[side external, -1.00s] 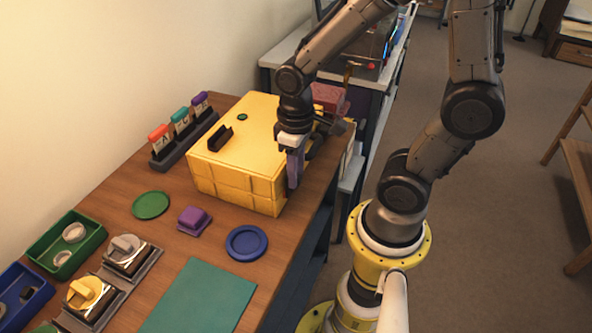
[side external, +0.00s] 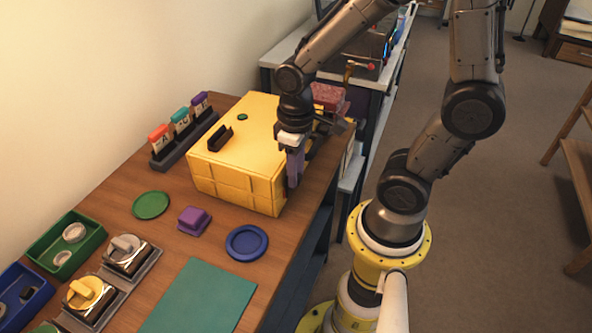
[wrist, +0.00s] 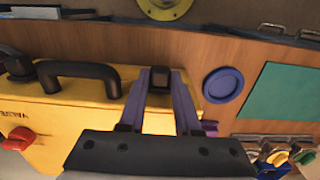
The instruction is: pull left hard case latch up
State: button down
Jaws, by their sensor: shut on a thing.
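The yellow hard case (side external: 235,182) stands on the wooden bench, with its lid down. It also shows in the wrist view (wrist: 75,108), with a black carry handle (wrist: 78,70) on the side facing my arm. A small black latch (wrist: 160,76) sits to the right of the handle in the wrist view, between my purple fingertips. My gripper (wrist: 160,84) is shut on this latch at the case's edge. In the side external view my gripper (side external: 296,178) points down at the case's near right corner and hides the latch.
A black bracket (side external: 220,138) lies on the case top. A blue round dish (side external: 247,243), a purple block (side external: 194,220), a green disc (side external: 151,205) and a teal mat (side external: 203,297) are in front of the case. A rack of labelled cards (side external: 184,140) stands left.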

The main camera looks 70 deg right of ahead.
jog(key=shift+r, duration=1.1)
jog(key=c, duration=0.6)
grip_release()
notch_tip(320, 180, up, 14)
jog(key=shift+f, duration=0.15)
jog(key=shift+s+a+f+t, duration=0.25)
jog(key=shift+s+f+t, duration=0.05)
jog(key=shift+s+t, duration=0.6)
jog(key=shift+s+a+f+t, duration=0.25)
jog(key=shift+s+f+t, duration=0.1)
jog(key=shift+s+t, duration=0.55)
jog(key=shift+s+a+f+t, duration=0.3)
jog(key=shift+s+t, duration=0.5)
jog(key=shift+t, duration=0.2)
